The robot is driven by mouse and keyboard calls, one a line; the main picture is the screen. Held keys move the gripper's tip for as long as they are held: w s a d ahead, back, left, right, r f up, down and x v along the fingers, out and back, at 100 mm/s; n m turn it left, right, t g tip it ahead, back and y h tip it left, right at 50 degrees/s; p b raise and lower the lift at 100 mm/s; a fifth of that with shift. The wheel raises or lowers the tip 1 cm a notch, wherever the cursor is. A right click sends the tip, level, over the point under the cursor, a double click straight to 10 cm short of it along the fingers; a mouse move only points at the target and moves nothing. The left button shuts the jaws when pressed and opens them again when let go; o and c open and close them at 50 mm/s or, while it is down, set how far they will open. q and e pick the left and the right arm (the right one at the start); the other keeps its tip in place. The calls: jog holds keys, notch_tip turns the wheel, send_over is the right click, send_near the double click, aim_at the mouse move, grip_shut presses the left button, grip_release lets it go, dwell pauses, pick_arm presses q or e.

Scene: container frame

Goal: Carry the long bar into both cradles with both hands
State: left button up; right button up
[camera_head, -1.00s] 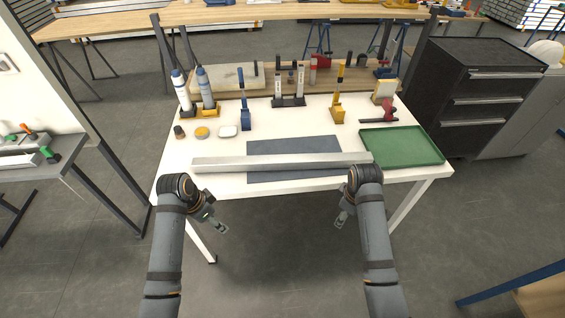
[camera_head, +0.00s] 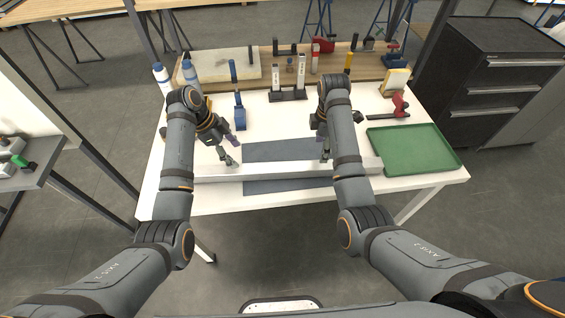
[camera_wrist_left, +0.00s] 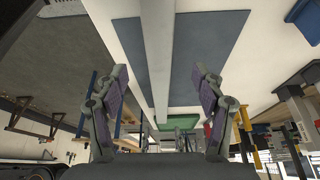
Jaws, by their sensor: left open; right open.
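The long bar (camera_head: 280,171) is light grey and lies left to right across the dark mat near the table's front edge. In the left wrist view the bar (camera_wrist_left: 157,50) runs between my open fingers. My left gripper (camera_head: 229,155) is open above the bar, left of its middle. My right gripper (camera_head: 323,150) is open near the bar's right part, partly hidden by its own arm. I see no contact with the bar. I cannot tell for certain which fixtures are the cradles; a black-based stand with two pale posts (camera_head: 288,94) stands at the back.
A green tray (camera_head: 412,150) lies to the right of the bar. A blue clamp-like tool (camera_head: 240,118) stands behind the left gripper. A red tool (camera_head: 398,107) is at the back right. The dark mat (camera_head: 275,150) is clear behind the bar.

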aim_at(249, 168)
pick_arm(q)
jog(key=shift+s+r, duration=0.15)
jog(key=shift+s, duration=0.25)
pick_arm(e)
jog(key=shift+s+r, duration=0.1)
jog(key=shift+s, duration=0.3)
pick_arm(q)
jog(key=x, duration=1)
jog(key=shift+w+d+f, duration=0.15)
jog(key=shift+w+f, duration=0.2)
jog(key=shift+w, duration=0.05)
pick_arm(e)
jog(key=f, duration=1)
jog(key=shift+w+f, duration=0.35)
jog(key=shift+f, duration=0.05)
pick_arm(q)
jog(key=shift+s, duration=0.1)
jog(key=shift+c, duration=0.3)
pick_arm(e)
jog(key=shift+c, duration=0.3)
pick_arm(q)
grip_shut()
pick_arm(e)
grip_shut()
